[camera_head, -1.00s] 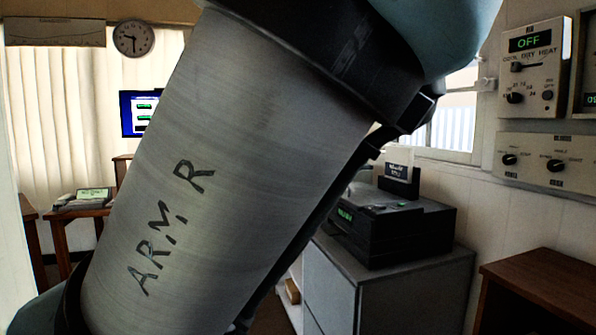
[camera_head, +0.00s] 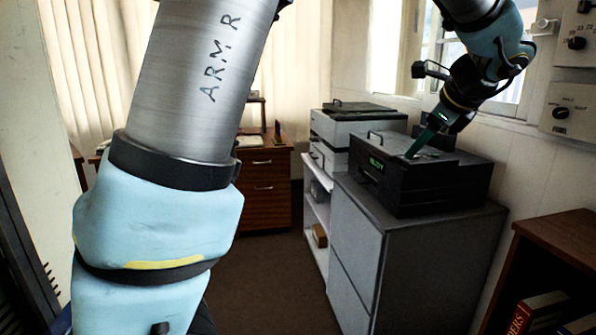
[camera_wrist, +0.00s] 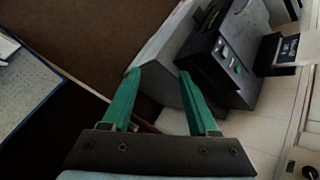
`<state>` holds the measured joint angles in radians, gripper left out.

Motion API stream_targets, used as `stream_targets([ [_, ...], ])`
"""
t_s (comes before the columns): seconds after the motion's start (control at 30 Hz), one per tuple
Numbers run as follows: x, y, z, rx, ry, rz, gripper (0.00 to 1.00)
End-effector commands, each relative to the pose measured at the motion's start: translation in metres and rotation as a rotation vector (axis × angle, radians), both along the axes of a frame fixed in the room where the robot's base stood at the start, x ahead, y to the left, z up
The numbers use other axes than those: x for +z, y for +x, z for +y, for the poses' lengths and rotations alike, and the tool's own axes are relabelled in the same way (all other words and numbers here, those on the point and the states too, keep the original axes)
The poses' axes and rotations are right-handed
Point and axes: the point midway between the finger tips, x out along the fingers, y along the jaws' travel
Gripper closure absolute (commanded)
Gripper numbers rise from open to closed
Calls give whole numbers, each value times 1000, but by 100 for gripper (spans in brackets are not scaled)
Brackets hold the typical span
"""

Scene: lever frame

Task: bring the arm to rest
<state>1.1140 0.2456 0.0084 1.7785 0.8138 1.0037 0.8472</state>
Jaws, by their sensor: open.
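My gripper (camera_head: 415,148) is at the upper right of the head view, its green fingers pointing down and left. They overlap the top of a black machine (camera_head: 425,185) in that view. In the wrist view my gripper (camera_wrist: 159,74) has its two green fingers spread apart with nothing between them. The black machine (camera_wrist: 232,52) shows beyond the right finger there. Whether a finger touches it I cannot tell. My arm link marked "ARM R" fills the left of the head view.
The black machine stands on a grey cabinet (camera_head: 400,260). A printer-like unit (camera_head: 345,125) is behind it. Control panels (camera_head: 570,110) are on the right wall. A brown shelf (camera_head: 565,235) with books is at the lower right. Brown carpet (camera_head: 270,260) is clear in the middle.

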Motion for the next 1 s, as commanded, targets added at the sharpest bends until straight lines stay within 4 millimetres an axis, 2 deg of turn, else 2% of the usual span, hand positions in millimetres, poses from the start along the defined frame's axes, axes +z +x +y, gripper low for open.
stream_targets([
  [0.03, -17, 14, 35, 115, -48, 51, 40],
  [0.1, -43, 25, 78, 283, -132, 120, 40],
  [0.2, -75, 30, 139, 543, -263, 204, 40],
  [0.37, -119, 18, 229, 995, -482, 289, 40],
  [0.5, -149, -6, 295, 1412, -678, 311, 40],
  [0.6, -165, -26, 331, 1680, -804, 298, 40],
  [0.7, -175, -43, 355, 1887, -902, 271, 40],
  [0.83, -183, -56, 371, 2042, -974, 242, 40],
  [1.0, -185, -60, 375, 2090, -998, 232, 40],
])
